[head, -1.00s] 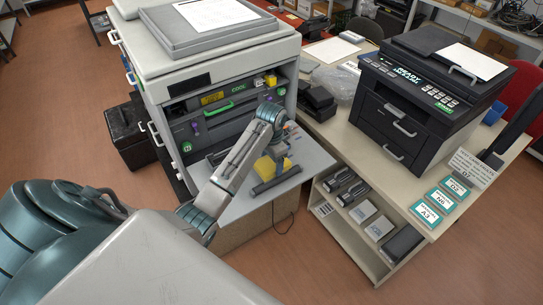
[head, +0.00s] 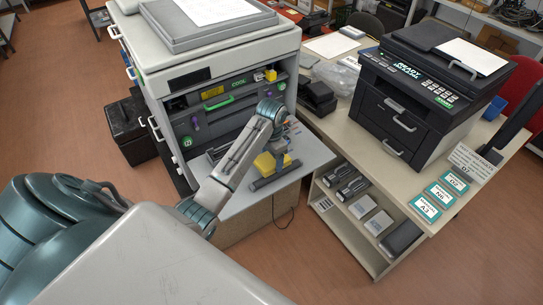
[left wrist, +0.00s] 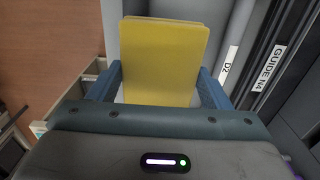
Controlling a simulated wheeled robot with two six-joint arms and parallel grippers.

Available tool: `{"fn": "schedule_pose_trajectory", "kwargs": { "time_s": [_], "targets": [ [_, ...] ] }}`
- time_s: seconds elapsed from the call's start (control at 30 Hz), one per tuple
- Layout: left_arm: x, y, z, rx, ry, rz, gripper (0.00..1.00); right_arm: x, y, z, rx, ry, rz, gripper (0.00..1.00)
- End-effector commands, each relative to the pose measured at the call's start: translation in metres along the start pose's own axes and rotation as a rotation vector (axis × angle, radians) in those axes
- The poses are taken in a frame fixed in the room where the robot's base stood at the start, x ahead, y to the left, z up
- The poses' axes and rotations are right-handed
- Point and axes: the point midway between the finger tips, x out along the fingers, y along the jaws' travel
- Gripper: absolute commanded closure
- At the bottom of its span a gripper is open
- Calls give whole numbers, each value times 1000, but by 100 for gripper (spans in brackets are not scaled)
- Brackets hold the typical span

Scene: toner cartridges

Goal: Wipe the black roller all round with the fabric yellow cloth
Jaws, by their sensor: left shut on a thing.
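The yellow cloth (head: 264,163) is held over the grey shelf beside the open printer, and it shows as a folded pad in the left wrist view (left wrist: 164,62). My left gripper (head: 279,150) is shut on it, with a blue finger on each side in the wrist view. A dark bar, seemingly the black roller (head: 275,178), lies on the shelf just in front of and below the cloth. I cannot tell whether cloth and bar touch. The gripper and cloth hide part of what lies behind. My right gripper is not in view.
The open grey printer (head: 228,112) stands behind and left of the shelf (head: 240,203). A dark printer (head: 415,105) stands on the desk at the right. Toner boxes (head: 378,222) sit on the low shelves below. The front part of the grey shelf is clear.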

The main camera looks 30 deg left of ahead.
Motion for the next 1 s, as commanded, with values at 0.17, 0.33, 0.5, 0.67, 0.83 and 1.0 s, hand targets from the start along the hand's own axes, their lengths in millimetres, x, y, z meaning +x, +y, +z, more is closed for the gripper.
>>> {"fn": "schedule_pose_trajectory", "kwargs": {
  "time_s": [0.17,0.33,0.5,0.67,0.83,1.0],
  "targets": [
    [3,0,0,0,0,0,46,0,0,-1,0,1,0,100],
    [5,0,0,0,-1,0,46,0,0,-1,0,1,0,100],
    [8,0,0,0,-1,1,46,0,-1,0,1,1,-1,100],
    [8,1,0,0,0,0,46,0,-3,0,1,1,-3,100],
    [8,5,0,1,0,1,46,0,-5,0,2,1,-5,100],
    [7,11,0,1,0,1,46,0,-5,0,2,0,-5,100]
  ]
}}
